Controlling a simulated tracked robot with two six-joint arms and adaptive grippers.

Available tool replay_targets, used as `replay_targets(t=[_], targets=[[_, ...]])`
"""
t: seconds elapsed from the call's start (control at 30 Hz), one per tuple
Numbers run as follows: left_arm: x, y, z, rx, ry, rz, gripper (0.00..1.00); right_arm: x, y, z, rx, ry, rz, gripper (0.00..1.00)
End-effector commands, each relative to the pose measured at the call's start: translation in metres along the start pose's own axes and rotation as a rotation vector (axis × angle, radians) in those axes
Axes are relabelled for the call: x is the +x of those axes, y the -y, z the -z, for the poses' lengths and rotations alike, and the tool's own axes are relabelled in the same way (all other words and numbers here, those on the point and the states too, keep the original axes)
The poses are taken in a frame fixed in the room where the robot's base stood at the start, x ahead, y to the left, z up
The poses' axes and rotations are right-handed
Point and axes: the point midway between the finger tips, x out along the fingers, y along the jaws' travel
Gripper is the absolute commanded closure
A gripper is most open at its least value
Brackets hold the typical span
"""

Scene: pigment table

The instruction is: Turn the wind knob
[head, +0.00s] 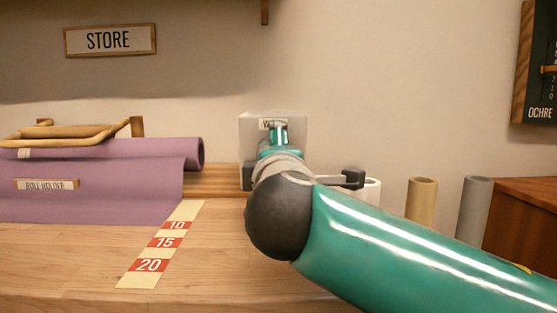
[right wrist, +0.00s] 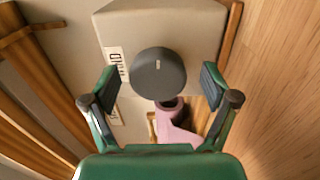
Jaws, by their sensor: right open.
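The wind knob (right wrist: 158,72) is a dark round disc with a small pale mark, on the face of a pale grey box (right wrist: 195,25). A label (right wrist: 115,62) beside it appears to read WIND, turned sideways. My right gripper (right wrist: 159,86) is open, with one finger on each side of the knob. Gaps show between the fingers and the knob, and I see no contact. In the head view the box (head: 296,130) stands at the back of the table. My right arm hides the knob there. My left gripper is not in view.
A purple roll (head: 100,185) with a wooden handle lies left of the box. A tape strip (head: 145,276) marked 10, 15, 20 lies on the table (head: 60,265). Tan (head: 421,197) and grey (head: 473,205) tubes and a wooden cabinet (head: 525,220) stand right.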

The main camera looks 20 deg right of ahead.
Motion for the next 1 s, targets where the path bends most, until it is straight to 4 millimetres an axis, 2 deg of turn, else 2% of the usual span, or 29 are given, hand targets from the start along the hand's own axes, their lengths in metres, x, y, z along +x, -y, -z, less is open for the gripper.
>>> replay_targets(t=[0.17, 0.4, 0.6, 0.8, 1.0], targets=[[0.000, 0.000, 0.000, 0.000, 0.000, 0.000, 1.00, -0.024, -0.001, 0.000, 0.001, -0.004, -0.003, 0.14], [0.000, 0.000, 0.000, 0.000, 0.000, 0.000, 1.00, -0.072, 0.000, 0.001, 0.000, -0.005, -0.001, 0.14], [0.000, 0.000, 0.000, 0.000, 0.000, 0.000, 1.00, -0.104, 0.001, 0.001, 0.000, -0.003, 0.000, 0.14], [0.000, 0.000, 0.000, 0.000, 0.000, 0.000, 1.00, -0.116, 0.002, 0.000, 0.001, -0.001, 0.002, 0.14], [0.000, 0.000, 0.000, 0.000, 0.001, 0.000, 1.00, -0.116, 0.002, 0.000, 0.000, 0.000, 0.002, 0.14]])
